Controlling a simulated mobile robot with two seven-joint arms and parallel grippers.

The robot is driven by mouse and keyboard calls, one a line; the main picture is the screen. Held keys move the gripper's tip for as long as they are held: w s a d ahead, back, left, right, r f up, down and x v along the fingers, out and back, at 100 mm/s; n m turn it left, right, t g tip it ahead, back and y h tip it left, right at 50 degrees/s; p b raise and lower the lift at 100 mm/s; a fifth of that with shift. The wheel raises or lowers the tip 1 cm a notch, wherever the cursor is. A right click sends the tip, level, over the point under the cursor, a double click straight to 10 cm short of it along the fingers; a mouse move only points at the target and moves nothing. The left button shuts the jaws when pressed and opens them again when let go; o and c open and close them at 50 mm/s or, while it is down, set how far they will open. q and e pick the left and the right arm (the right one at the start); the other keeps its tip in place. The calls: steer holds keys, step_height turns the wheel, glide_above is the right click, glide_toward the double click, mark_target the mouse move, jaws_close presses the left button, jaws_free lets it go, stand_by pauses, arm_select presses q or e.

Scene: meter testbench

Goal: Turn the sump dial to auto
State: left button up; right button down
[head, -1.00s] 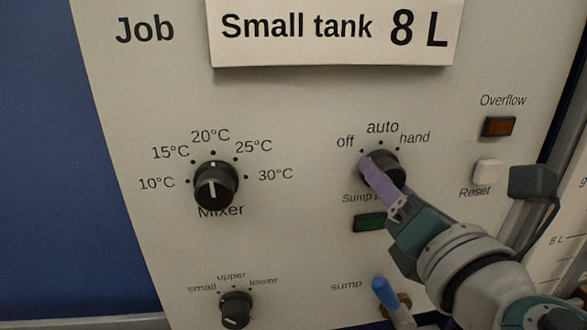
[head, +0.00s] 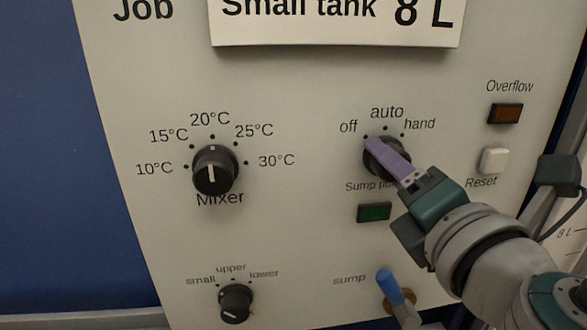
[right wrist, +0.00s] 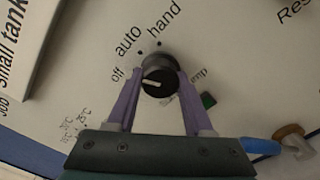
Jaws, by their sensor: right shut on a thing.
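The sump dial (head: 374,160) is a black round knob on the pale panel, with off, auto and hand printed around its top. My right gripper (head: 388,153) covers much of it in the head view. In the right wrist view the dial (right wrist: 158,70) sits between the two purple fingers of my right gripper (right wrist: 159,76), which is shut on its sides. The dial's white mark points left in that view, on the off side rather than at auto. My left gripper is not in view.
The Mixer dial (head: 215,170) is to the left, with a smaller selector (head: 236,302) below it. A green lamp (head: 374,212) and a blue-handled lever (head: 389,283) lie below the sump dial. The Reset button (head: 493,160) and Overflow lamp (head: 506,114) are at right.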

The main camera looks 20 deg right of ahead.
steer(key=m+b, duration=0.2)
steer(key=m, duration=0.1)
steer(key=shift+m, duration=1)
steer(key=shift+r+m+b, duration=0.1)
steer(key=shift+m+b, duration=0.2)
steer(key=shift+c, duration=1.4)
jaws_free()
